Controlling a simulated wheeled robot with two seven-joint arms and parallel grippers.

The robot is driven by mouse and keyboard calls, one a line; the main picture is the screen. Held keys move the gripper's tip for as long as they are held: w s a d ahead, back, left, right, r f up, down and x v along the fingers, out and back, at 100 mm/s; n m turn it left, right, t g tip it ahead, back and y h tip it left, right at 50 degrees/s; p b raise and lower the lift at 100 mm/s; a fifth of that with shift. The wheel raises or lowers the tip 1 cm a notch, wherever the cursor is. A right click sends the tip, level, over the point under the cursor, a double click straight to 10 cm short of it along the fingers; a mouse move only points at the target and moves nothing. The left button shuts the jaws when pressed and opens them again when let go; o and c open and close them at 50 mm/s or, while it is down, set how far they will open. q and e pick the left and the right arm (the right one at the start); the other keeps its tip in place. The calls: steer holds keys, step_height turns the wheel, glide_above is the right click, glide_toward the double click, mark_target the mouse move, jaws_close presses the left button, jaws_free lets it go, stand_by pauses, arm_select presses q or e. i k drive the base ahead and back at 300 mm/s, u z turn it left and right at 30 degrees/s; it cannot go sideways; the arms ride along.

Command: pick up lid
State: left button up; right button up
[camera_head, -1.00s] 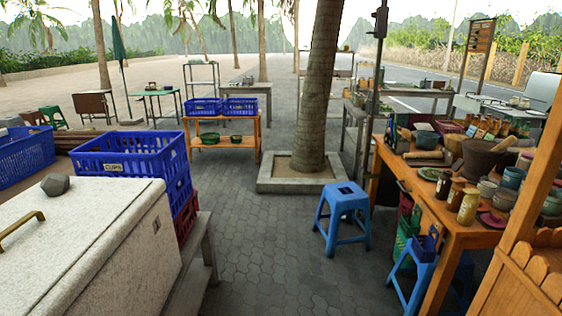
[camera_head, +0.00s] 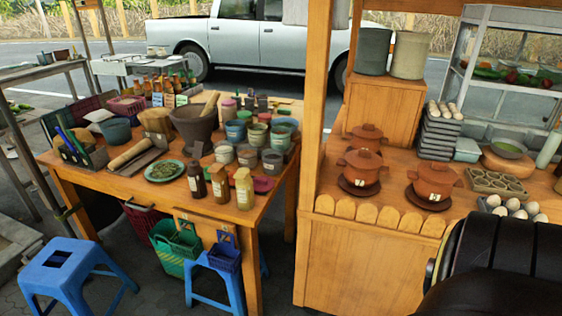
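Three brown clay pots with knobbed lids stand on the wooden stall counter at the right. One lid is on the back pot (camera_head: 368,137). One is on the front left pot (camera_head: 361,168), which stands on a dark saucer. One is on the front right pot (camera_head: 434,182), also on a dark saucer. All three lids appear seated on their pots. Neither of my grippers is in view.
Egg trays (camera_head: 438,135) and loose eggs (camera_head: 513,209) stand right of the pots. A glass case (camera_head: 510,70) is behind. A wooden post (camera_head: 315,110) separates the counter from a crowded table (camera_head: 130,185). A blue stool (camera_head: 70,270) stands lower left.

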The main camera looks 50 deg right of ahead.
mark_target(232, 181)
steer(key=z, duration=1.15)
steer(key=i, duration=1.05)
steer(key=z, duration=0.95)
